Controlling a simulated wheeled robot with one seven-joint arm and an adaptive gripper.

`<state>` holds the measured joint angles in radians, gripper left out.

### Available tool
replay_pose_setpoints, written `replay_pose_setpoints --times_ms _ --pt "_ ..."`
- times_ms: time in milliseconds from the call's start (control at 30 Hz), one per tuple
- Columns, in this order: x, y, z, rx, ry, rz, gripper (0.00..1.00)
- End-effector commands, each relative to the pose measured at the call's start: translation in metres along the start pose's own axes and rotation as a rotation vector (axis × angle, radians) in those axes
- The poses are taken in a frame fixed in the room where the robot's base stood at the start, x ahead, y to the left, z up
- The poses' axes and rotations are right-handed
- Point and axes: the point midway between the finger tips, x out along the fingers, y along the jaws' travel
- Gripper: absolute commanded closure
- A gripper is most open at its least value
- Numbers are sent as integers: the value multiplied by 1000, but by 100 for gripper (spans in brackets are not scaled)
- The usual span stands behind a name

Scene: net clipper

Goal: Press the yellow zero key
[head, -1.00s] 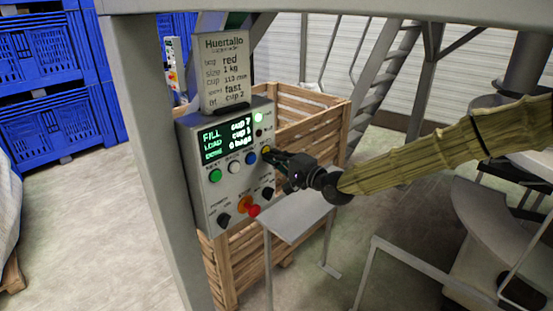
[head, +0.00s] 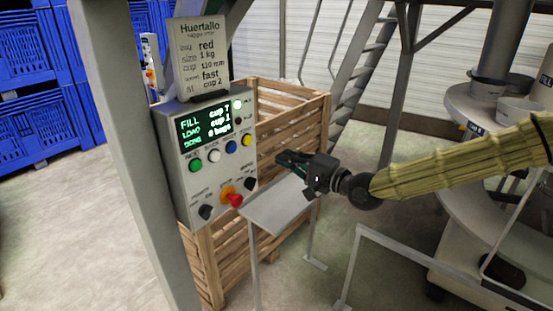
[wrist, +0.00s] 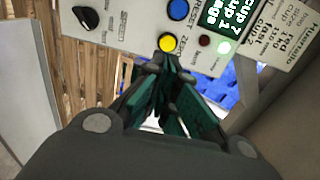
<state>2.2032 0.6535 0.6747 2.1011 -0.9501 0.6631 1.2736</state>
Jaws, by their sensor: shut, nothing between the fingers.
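The yellow zero key (head: 247,139) is a round button at the right end of the key row on the grey control panel (head: 181,180). It also shows in the wrist view (wrist: 167,42), just beyond my fingertips, with the label ZERO beside it. My gripper (head: 281,158) is shut and empty, to the right of the panel and apart from it in the head view. In the wrist view the dark green fingers (wrist: 160,66) point towards the yellow key. The lit screen (head: 204,124) reads FILL cup 7, LOAD cup 1, DONE 0 bags.
A blue key (head: 231,147), a white key (head: 214,156) and a green key (head: 195,165) share the row. Below are black knobs and a red stop button (head: 235,200). A grey shelf (head: 275,212) lies below my gripper. A wooden crate (head: 300,112) stands behind.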

Motion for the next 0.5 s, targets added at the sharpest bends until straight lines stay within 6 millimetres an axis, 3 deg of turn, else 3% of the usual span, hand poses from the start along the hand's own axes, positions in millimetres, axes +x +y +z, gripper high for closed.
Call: replay_pose_setpoints --times_ms 200,500 --pt "-17 1 0 1 -1 0 100" --pt "-21 0 1 0 -2 0 100"
